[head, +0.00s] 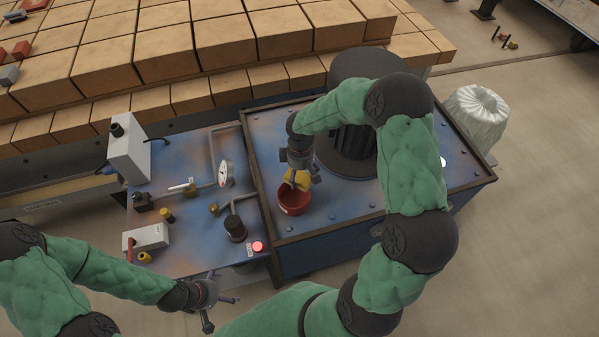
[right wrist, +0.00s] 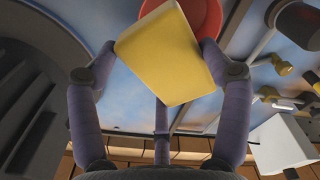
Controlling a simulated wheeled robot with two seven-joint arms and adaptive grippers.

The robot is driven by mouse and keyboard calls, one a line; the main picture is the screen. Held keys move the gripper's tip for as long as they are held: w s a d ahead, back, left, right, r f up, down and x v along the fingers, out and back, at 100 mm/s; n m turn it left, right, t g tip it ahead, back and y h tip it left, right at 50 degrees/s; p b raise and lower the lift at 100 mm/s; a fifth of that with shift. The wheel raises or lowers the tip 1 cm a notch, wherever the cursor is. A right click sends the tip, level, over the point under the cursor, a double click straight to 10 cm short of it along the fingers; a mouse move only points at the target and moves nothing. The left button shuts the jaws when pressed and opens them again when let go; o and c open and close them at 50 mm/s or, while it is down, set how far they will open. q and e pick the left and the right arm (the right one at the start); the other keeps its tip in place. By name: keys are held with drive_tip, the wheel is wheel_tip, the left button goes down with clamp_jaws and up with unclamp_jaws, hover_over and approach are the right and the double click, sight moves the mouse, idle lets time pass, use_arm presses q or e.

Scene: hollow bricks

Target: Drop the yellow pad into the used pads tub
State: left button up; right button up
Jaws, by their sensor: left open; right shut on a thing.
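The yellow pad (head: 299,179) is held by my right gripper (head: 301,174) right above the red tub in the head view. In the right wrist view the yellow pad (right wrist: 167,55) sits between the fingers of my right gripper (right wrist: 158,62), which is shut on it. The red tub (head: 294,202) stands on the blue machine top; its rim also shows behind the pad in the right wrist view (right wrist: 206,16). The pad hides part of the tub's opening, and I cannot read any label on it. My left gripper (head: 222,301) is open and empty near the front of the lower bench.
A dark ribbed cylinder (head: 345,150) stands behind the tub. Left of it are a gauge (head: 226,173), a black knob (head: 235,228), a red lamp (head: 257,246) and a grey box (head: 129,150). Rows of bricks (head: 160,45) lie at the back.

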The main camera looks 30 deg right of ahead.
sight(300, 174)
drive_tip(key=shift+f+b, duration=0.9)
drive_tip(key=shift+f, duration=0.65)
drive_tip(key=o, duration=0.9)
drive_tip(key=shift+r, duration=0.15)
wheel_tip(300, 174, up, 12)
drive_tip(key=shift+f, duration=0.1)
